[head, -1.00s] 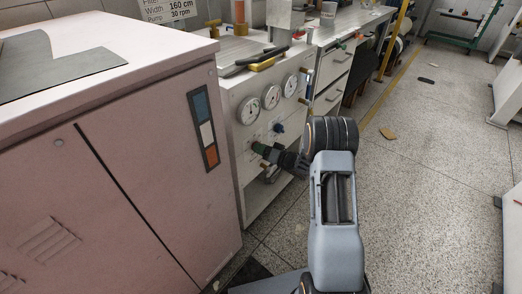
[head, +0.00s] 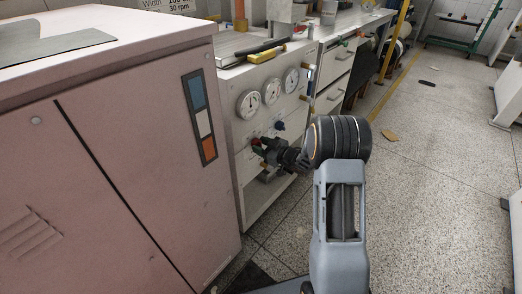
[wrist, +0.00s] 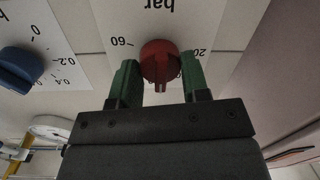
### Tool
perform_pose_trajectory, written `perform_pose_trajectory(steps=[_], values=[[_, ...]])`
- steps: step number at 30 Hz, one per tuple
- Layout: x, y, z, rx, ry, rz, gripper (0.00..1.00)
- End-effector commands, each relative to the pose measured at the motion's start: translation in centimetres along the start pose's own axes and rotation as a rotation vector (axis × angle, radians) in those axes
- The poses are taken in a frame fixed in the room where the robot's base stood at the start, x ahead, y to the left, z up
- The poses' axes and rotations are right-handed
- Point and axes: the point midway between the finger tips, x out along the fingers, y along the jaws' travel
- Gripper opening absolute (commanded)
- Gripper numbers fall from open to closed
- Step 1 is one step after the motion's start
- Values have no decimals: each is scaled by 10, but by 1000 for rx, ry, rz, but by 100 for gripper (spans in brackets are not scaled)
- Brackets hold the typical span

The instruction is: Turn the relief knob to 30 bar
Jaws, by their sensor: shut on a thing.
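The red relief knob (wrist: 160,60) sits on a white dial plate marked "bar", which appears upside down in the wrist view. Its pointer ridge points down in that picture. The numbers 60 at left and 20 at right show beside it; the marks under my gripper are hidden. My gripper (wrist: 161,72) has a green finger on each side of the knob, shut on it. In the head view my gripper (head: 260,146) reaches the lower front of the machine panel (head: 252,190), with a bit of the red knob (head: 255,141) showing.
A blue knob (wrist: 20,66) with its own small scale is close to the left in the wrist view, and a gauge (wrist: 52,127) lies below it. Three gauges (head: 271,91) are above my gripper. A pink cabinet (head: 120,150) stands close at left. The floor (head: 430,190) at right is mostly clear.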

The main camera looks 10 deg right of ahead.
Motion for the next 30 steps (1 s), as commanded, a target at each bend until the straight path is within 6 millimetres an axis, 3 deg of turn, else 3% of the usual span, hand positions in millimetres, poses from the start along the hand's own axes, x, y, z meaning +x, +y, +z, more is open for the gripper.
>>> perform_pose_trajectory(steps=[15, 30], values=[[1, -4, 2, -464, -22, 26, 19], [1, -5, 0, -698, -37, 39, 19]])
